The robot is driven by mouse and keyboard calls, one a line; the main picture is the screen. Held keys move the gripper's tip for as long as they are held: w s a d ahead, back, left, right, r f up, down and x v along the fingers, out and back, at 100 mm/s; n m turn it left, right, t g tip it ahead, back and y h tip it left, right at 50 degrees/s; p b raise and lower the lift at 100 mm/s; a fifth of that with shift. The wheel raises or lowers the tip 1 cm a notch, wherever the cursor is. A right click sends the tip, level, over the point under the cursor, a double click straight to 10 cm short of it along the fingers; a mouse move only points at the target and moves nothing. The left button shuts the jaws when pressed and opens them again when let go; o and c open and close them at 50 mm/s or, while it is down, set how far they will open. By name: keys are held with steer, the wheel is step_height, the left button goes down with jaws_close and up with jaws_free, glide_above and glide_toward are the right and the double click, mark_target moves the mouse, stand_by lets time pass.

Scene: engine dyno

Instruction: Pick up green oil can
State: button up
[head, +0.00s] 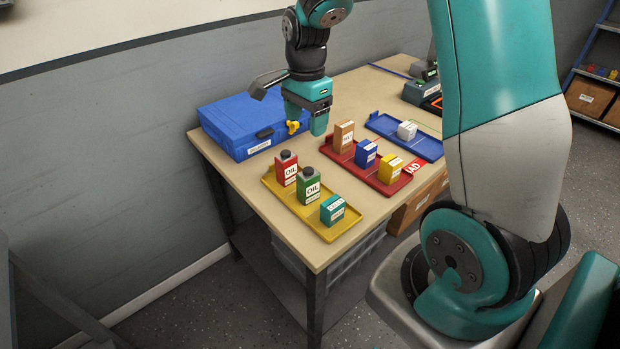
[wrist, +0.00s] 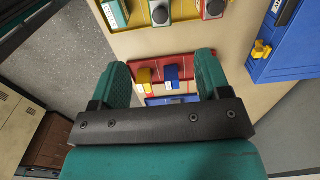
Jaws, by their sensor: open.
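The green oil can (head: 309,188) stands upright on the yellow tray (head: 328,233), with a dark cap and a white label. It sits between a red oil can (head: 287,168) and a teal box (head: 332,209). In the wrist view the green can (wrist: 160,13) is at the top edge, partly cut off. My gripper (head: 306,116) is open and empty, above the table and behind the cans in the head view. In the wrist view its fingers (wrist: 163,65) are spread, pointing toward the red tray, with the green can beyond them.
A red tray (head: 402,185) holds an orange-brown box (head: 343,136), a blue box (head: 365,154) and a yellow box (head: 390,169). A blue tray (head: 425,150) carries a white box (head: 407,130). A blue case (head: 237,122) stands at the back left. Bare tabletop lies around the trays.

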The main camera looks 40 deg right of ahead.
mark_target(309, 179)
steer(key=shift+m, duration=0.5)
steer(key=f, duration=0.4)
steer(key=f+p, duration=0.1)
steer(key=f, duration=0.3)
steer(key=d+f, duration=0.1)
steer(key=f, duration=0.3)
steer(key=shift+w+f, duration=0.15)
steer(key=shift+f, duration=0.1)
steer(key=shift+a+f+p, duration=0.15)
steer(key=shift+f+p, duration=0.75)
steer(key=shift+f, duration=1.7)
steer(key=c, duration=1.1)
steer(key=shift+r, duration=0.1)
